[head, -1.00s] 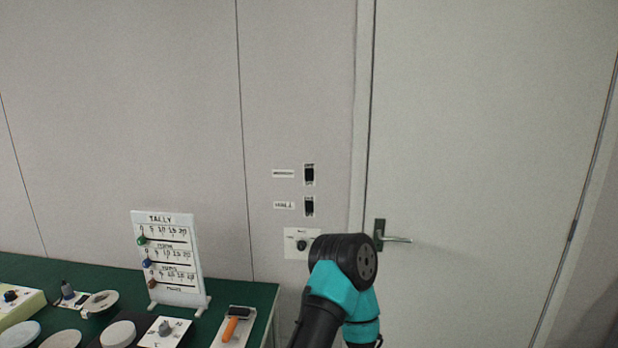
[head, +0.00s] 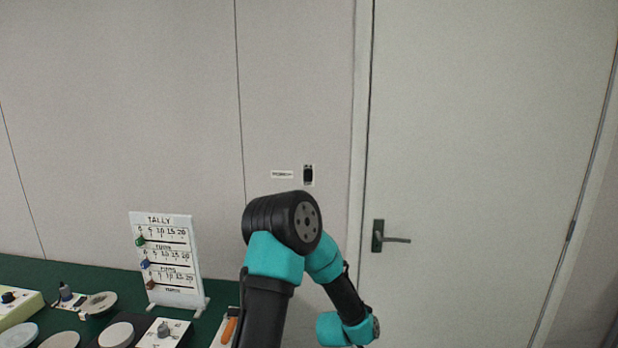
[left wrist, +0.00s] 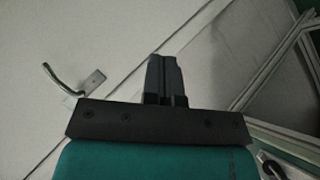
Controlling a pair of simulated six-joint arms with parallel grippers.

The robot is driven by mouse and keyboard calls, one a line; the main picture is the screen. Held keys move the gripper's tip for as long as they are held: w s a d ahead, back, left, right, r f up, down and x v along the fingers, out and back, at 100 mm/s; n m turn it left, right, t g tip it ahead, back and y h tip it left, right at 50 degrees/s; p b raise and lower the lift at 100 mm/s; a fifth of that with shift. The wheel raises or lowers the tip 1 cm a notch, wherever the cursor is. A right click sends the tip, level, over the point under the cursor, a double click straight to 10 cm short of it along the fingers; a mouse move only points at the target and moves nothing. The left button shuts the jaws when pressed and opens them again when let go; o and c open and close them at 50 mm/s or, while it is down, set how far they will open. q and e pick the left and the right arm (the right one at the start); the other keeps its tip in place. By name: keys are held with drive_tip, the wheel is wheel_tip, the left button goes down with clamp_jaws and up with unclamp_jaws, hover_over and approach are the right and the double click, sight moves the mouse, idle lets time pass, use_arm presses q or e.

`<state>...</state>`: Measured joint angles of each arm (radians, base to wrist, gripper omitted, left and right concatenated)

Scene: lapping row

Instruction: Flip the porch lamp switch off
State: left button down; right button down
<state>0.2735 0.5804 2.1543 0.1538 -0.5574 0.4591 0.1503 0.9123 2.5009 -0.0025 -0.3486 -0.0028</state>
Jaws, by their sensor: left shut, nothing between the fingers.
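The upper wall switch (head: 308,175) is a dark rocker on a white plate, left of the door frame. The small label (head: 282,174) beside it is too blurred to read. The lower switch and its label are hidden behind my arm in the head view, so I cannot tell which switch is the porch lamp's. My left gripper (left wrist: 164,60) shows in the left wrist view with its fingers together and nothing between them. No switch shows in that view. The fingers are not visible in the head view. My right gripper is in neither view.
The door has a lever handle (head: 390,238); it also shows in the left wrist view (left wrist: 68,82), left of the fingers. A green table (head: 40,270) at lower left holds a tally board (head: 165,262), an orange-handled tool (head: 229,330) and several discs.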

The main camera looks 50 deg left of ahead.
use_arm(q)
drive_tip(key=w+a+r+n+t+y, duration=0.2)
drive_tip(key=a+r+n+y, duration=0.15)
drive_tip(key=a+r, duration=0.5)
drive_tip(key=w+a+r+n+t+y, duration=0.2)
drive_tip(key=a+r+n, duration=0.3)
drive_tip(key=r, duration=0.6)
drive_tip(key=s+a+r+n+y, duration=0.2)
drive_tip(key=a+r, duration=0.3)
drive_tip(key=r, duration=0.4)
drive_tip(key=s+a+r+n+y, duration=0.2)
drive_tip(key=a+r, duration=0.4)
drive_tip(key=r, duration=0.3)
drive_tip(key=shift+s+n+t+y, duration=0.25)
drive_tip(key=shift+n+y, duration=0.5)
drive_tip(key=shift+y, duration=0.4)
drive_tip(key=shift+a, duration=0.1)
approach(307, 173)
drive_tip(key=x, duration=0.7)
drive_tip(key=shift+w+a+r, duration=0.1)
drive_tip(key=shift+w, duration=0.15)
drive_tip(key=shift+a, duration=0.1)
